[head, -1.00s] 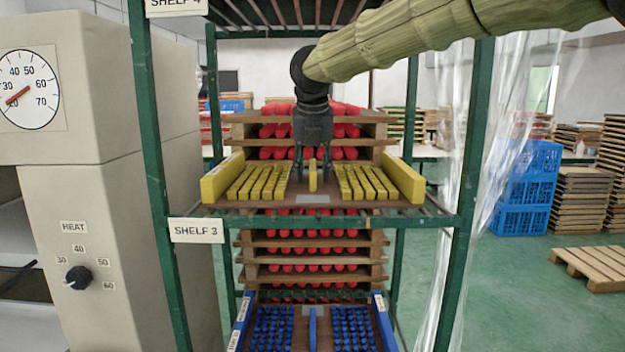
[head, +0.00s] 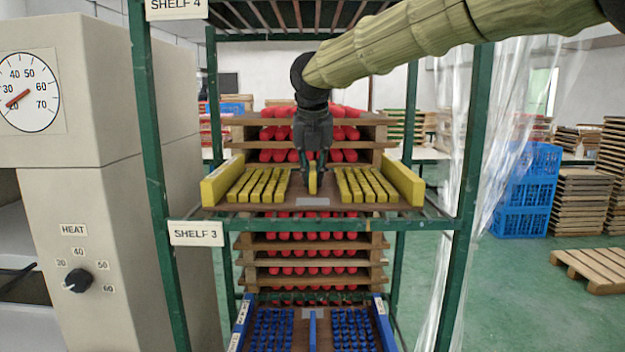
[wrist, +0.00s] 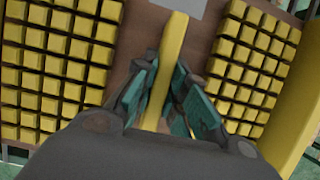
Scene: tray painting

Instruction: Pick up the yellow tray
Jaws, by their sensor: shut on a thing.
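The yellow tray (head: 222,182) sits on the shelf marked SHELF 3. It has yellow end walls, a brown base and rows of yellow blocks on both sides of a yellow centre bar. My gripper (head: 313,184) points down at the middle of the tray, with its fingers on either side of the centre bar. In the wrist view my gripper (wrist: 160,100) is shut on the centre bar (wrist: 172,42), one teal finger pad on each side. The lower part of the bar is hidden by the fingers. The tray appears to rest on the shelf.
Green rack posts (head: 156,150) stand left and right of the tray. A blue tray (head: 381,308) lies on the level below. Stacked wooden trays with red pieces (head: 350,155) stand behind. A beige heater cabinet (head: 100,190) is at left.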

